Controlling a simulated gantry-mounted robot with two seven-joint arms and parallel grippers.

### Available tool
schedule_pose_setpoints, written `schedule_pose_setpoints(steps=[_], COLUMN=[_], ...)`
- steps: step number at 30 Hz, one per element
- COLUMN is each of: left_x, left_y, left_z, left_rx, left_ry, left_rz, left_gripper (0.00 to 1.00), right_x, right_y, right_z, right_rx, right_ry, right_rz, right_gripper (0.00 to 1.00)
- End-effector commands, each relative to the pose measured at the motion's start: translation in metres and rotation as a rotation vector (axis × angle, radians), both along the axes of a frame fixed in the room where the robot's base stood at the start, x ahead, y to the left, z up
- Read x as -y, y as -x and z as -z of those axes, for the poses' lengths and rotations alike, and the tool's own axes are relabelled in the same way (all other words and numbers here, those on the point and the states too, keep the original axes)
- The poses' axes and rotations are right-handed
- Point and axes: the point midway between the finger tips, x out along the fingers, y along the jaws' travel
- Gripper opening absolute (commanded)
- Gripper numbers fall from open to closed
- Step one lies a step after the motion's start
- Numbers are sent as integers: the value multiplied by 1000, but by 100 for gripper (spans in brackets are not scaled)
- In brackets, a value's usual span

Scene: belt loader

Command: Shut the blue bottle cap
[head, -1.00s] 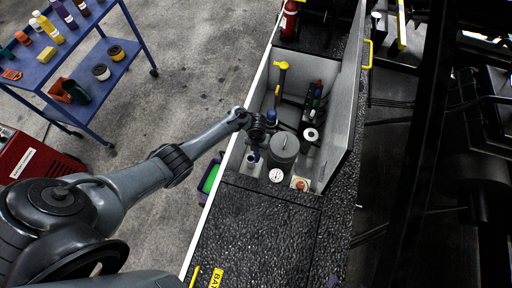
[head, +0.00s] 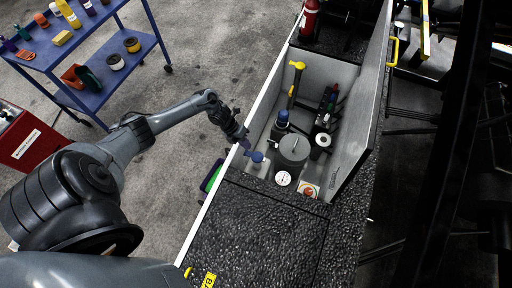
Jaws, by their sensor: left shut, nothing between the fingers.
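A blue bottle cap (head: 258,157) shows at the left front inside the open grey compartment (head: 346,150). The bottle body under it is small and partly hidden, so how the cap sits is hard to tell. My left gripper (head: 244,144) is over the compartment's left edge, just up and left of this cap. It is shut and empty, and appears apart from the cap. A second blue-topped item (head: 283,116) stands further back. My right gripper is out of view.
A grey cylinder (head: 293,148) stands right of the cap, with a round gauge (head: 283,178) and a red button (head: 309,190) in front. A yellow-topped handle (head: 297,66) rises behind. A blue cart (head: 100,70) stands at the upper left.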

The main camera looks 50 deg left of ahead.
Motion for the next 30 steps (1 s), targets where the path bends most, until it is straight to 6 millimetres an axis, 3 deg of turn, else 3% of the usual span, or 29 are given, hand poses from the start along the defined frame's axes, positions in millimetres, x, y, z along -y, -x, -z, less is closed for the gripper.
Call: schedule_pose_setpoints(steps=[1, 5, 12, 30], left_x=[-7, -12, -16, -17], left_y=[5, 8, 11, 12], left_z=[12, 18, 24, 25], left_rx=[23, 97, 98, 98], left_ry=[47, 164, 163, 164], left_rz=[-8, -11, -6, -8], left_gripper=[0, 0, 0, 0], right_x=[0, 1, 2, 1], right_y=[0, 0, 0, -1], right_z=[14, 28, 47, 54], right_rx=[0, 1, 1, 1], right_ry=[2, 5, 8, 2], right_rz=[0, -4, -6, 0], right_gripper=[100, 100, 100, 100])
